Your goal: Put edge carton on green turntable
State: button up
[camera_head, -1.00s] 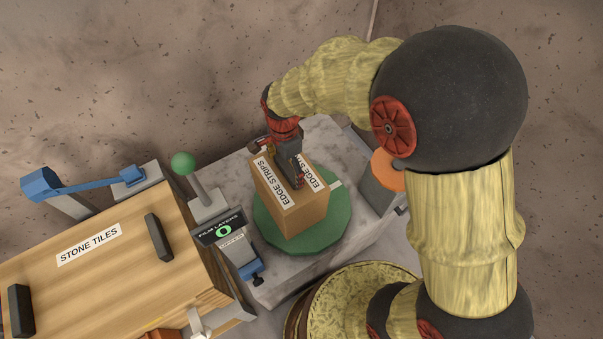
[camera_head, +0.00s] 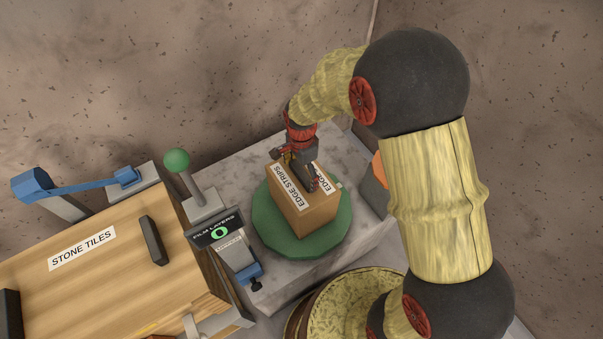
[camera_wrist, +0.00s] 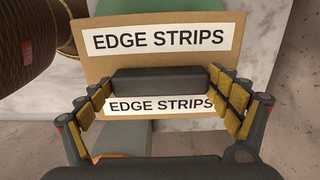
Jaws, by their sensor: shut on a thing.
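The edge carton (camera_head: 307,219) is a brown box with white "EDGE STRIPS" labels on top. My gripper (camera_head: 303,172) is above it, shut on the dark handle across its top. In the wrist view, the handle (camera_wrist: 160,80) lies between both fingers, with carton labels on either side of it. The green turntable (camera_head: 272,232) is a round disc on the grey slab. The carton is upright over the disc, within its outline in the head view. Whether its underside touches the disc is hidden.
A wooden "STONE TILES" crate (camera_head: 100,285) with dark handles stands at left. Beside the turntable are a green-knobbed lever (camera_head: 177,161), a "FILM LAYERS" counter (camera_head: 218,230) and a blue clamp (camera_head: 249,275). An orange-topped post (camera_head: 379,170) is close on the right, partly behind my arm.

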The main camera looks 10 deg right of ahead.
jog(key=shift+w, duration=0.1)
jog(key=o, duration=1.8)
jog(key=shift+o, duration=0.2)
notch_tip(320, 180, up, 18)
jog(key=s+d+r+n+t+p, duration=0.1)
jog(key=s+d+n+p, duration=0.1)
jog(key=p, duration=0.1)
jog(key=s+d+r+n+t, duration=0.2)
jog(key=s+d+r+n, duration=0.2)
jog(key=s+r, duration=0.3)
jog(key=s+d+r+n+t, duration=0.2)
jog(key=s+d+r+n, duration=0.2)
jog(key=s+r+n, duration=0.3)
jog(key=s, duration=0.4)
jog(key=shift+s+r+t, duration=0.2)
jog(key=shift+s+t, duration=0.1)
jog(key=shift+s, duration=0.05)
